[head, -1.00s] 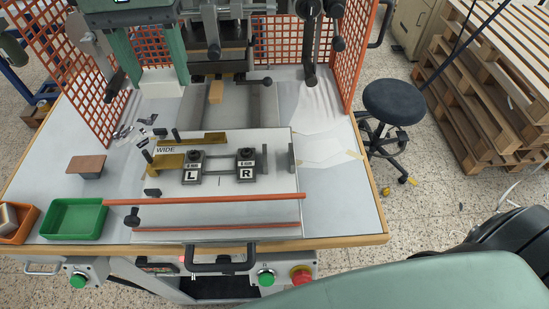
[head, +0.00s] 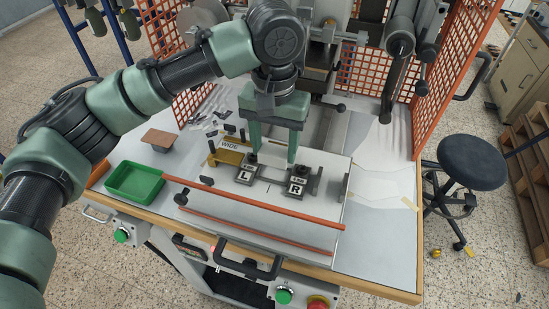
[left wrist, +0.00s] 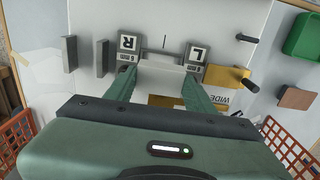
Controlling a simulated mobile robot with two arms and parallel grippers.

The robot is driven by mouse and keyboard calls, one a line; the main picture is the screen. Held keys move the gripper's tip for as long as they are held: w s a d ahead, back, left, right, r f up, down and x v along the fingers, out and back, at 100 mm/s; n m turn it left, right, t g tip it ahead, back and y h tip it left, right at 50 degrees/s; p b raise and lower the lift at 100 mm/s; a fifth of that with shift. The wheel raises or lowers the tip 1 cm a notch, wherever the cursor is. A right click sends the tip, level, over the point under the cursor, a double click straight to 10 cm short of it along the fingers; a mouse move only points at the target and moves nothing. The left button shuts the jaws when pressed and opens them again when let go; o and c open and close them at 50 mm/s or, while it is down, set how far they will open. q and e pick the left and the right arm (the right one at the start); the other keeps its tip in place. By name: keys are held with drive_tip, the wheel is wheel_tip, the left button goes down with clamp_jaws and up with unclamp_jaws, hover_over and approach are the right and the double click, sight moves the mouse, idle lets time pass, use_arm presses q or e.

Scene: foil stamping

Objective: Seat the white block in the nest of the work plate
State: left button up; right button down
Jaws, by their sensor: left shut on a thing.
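The white block (left wrist: 160,80) shows in the left wrist view between my left gripper's green fingers. My left gripper (head: 273,155) is shut on it, with the fingers pointing down over the work plate. The work plate (head: 262,213) is pale and bears two dark stops, one marked L (head: 246,175) and one marked R (head: 296,188). The block and fingertips are just behind these stops in the head view. The block hardly stands out from the pale plate there. I cannot tell whether its underside touches the plate or what the nest looks like beneath it. My right gripper is out of view.
A brass piece beside the WIDE label (head: 229,158) lies left of the stops. An orange-red bar (head: 250,207) crosses the front of the plate. A green tray (head: 134,181) and a brown-topped block (head: 160,138) stand left. Orange mesh guards (head: 453,75) flank the press.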

sight(274, 150)
use_arm(q)
drive_tip(key=shift+f+p, duration=0.3)
drive_tip(key=shift+f, duration=2.1)
drive_tip(key=shift+f, duration=0.1)
drive_tip(key=o, duration=1.1)
drive_tip(key=shift+r, duration=0.45)
wheel_tip(274, 150, up, 10)
drive_tip(key=shift+w+r+b, duration=0.1)
drive_tip(key=shift+r+b, duration=0.15)
drive_tip(key=shift+b, duration=0.75)
drive_tip(key=shift+r, duration=0.45)
